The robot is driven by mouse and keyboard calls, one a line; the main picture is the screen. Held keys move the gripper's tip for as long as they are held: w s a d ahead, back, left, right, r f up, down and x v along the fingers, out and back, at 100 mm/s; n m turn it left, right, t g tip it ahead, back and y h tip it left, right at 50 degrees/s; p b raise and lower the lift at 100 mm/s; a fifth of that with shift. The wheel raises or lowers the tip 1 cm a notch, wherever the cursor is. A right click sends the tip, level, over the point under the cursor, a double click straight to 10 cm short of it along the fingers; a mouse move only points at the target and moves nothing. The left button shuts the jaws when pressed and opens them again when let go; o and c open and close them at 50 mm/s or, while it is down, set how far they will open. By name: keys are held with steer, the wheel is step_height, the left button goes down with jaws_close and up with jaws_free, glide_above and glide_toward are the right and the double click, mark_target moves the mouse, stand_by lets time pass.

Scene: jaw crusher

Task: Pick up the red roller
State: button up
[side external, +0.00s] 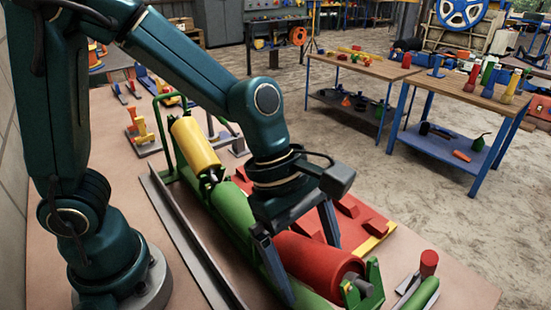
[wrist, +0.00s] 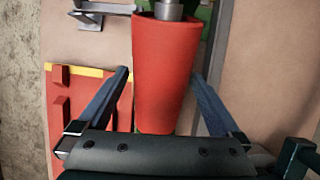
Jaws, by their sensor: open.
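The red roller (side external: 318,262) lies lengthwise at the near end of a green frame (side external: 232,213), and a green bracket (side external: 362,290) stands at its near end. My gripper (side external: 312,273) is open above the roller, with one finger down on each side of it. In the wrist view the red roller (wrist: 166,70) fills the middle, between the two blue fingers of my gripper (wrist: 160,74). A grey shaft (wrist: 169,10) shows at its end. I cannot tell whether either finger touches it. My gripper hides part of the roller in the side view.
A yellow roller (side external: 195,145) sits at the far end of the green frame. A red toothed plate (side external: 350,215) lies close on the right. A grey rail (side external: 185,245) runs along the left. A small red cylinder (side external: 428,262) stands at the near right.

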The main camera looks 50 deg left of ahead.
steer(key=shift+f, duration=0.1)
jaws_close()
stand_by(0.4)
steer(key=shift+r, duration=0.9)
steer(key=shift+h, duration=0.3)
steer(key=shift+a, duration=0.1)
steer(key=shift+s+a+f+h, duration=0.1)
steer(key=shift+a+h, duration=0.1)
steer(key=shift+h, duration=0.4)
